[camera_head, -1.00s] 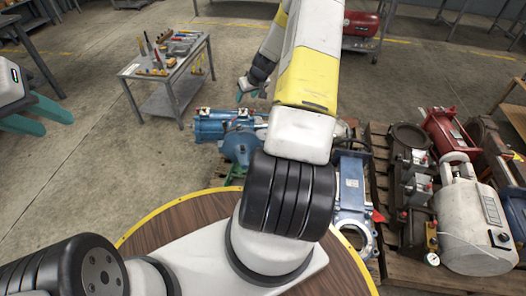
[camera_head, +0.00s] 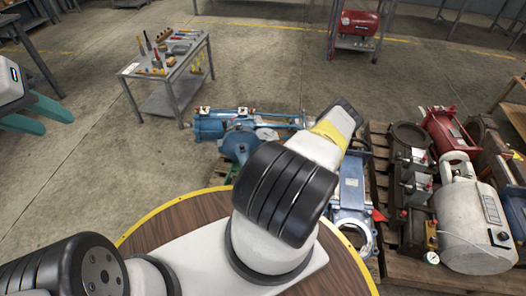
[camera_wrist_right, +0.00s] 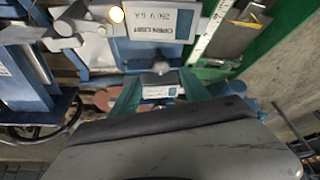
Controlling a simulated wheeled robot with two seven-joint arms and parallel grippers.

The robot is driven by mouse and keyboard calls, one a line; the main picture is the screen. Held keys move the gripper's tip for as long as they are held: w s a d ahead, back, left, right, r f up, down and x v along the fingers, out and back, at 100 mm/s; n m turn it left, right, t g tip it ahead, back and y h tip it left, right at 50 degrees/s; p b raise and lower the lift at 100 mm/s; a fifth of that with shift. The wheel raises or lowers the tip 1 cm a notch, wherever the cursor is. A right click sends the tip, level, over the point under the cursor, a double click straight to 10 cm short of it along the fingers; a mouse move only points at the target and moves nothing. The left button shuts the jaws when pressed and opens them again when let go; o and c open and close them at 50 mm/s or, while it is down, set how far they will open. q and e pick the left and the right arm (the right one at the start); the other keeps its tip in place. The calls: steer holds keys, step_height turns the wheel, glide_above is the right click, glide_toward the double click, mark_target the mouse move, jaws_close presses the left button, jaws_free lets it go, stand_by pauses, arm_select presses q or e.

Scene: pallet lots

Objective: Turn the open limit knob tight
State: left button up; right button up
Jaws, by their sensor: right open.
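In the right wrist view, a light plate with upside-down lettering that reads like "OPEN LIMIT" (camera_wrist_right: 160,22) sits on blue equipment. Below it a small grey knob-like part (camera_wrist_right: 160,77) stands out, with a small white-and-blue label under it. My right gripper (camera_wrist_right: 161,88) is open, its green fingers on either side of that part; contact cannot be told.
Blue equipment (camera_head: 239,141) stands beyond the round wooden top (camera_head: 185,222). A blue valve (camera_head: 351,190) and other machines crowd the pallet at right. A tool cart (camera_head: 160,68) stands at back left. Floor left of the equipment is clear.

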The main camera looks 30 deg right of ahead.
steer(key=shift+x, duration=3.25)
steer(key=shift+c, duration=0.2)
steer(key=shift+w, duration=0.1)
jaws_close()
